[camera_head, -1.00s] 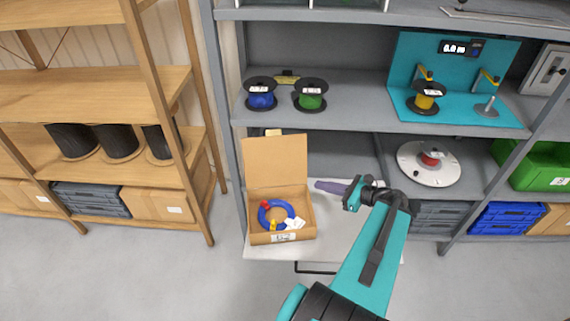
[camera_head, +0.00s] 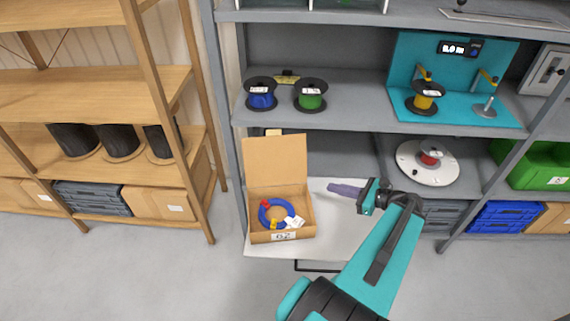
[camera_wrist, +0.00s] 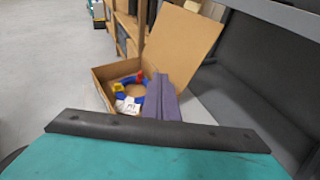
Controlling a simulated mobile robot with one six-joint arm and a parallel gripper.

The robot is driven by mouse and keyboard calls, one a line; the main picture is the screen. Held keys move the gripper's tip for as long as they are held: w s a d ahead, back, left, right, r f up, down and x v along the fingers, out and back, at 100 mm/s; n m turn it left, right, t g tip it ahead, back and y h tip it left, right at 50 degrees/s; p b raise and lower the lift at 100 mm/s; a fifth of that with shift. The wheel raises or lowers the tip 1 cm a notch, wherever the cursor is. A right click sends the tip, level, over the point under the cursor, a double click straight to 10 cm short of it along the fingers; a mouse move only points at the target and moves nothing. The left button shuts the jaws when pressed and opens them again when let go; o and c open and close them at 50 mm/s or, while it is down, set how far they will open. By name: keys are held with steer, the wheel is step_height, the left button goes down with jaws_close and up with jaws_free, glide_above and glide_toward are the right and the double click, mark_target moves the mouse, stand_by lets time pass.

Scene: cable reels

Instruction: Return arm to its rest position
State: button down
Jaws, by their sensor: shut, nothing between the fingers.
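My teal arm reaches up from the bottom of the head view. My gripper (camera_head: 333,186) has purple-grey fingers that point left, above the pull-out shelf and to the right of the open cardboard box. The fingers are shut with nothing between them. In the wrist view my gripper (camera_wrist: 160,116) shows as two purple fingers side by side, in front of part of the box (camera_wrist: 106,90).
The cardboard box (camera_head: 251,228) holds a blue cable coil (camera_head: 264,216) and stands on a white pull-out shelf (camera_head: 345,225). Blue (camera_head: 261,97) and green (camera_head: 309,97) reels stand on the shelf above. A white turntable (camera_head: 408,160) is to the right. The floor in front is clear.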

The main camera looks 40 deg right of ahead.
stand_by(0.4)
steer(key=w+a+f+n+g+y, duration=0.2)
steer(key=w+a+f, duration=0.15)
steer(key=a, duration=0.55)
steer(key=w+a+f+n+g+y+b, duration=0.15)
steer(key=w+a, duration=0.25)
steer(key=a, duration=0.5)
steer(key=w+a+f+n+g+y, duration=0.2)
steer(key=w+a+f+g+y, duration=0.15)
steer(key=a, duration=0.45)
steer(key=s+a+f+n+g, duration=0.35)
steer(key=a+f, duration=0.25)
steer(key=a, duration=0.5)
steer(key=s+a+f+n+g+h, duration=0.5)
steer(key=s+a+f+n+g, duration=0.4)
steer(key=s+f, duration=0.35)
steer(key=s+d+f+n+h+b, duration=0.1)
steer(key=s+d+f+n+h, duration=0.4)
steer(key=n, duration=0.9)
steer(key=d+f+h, duration=0.1)
steer(key=d+h, duration=0.1)
steer(key=d, duration=0.1)
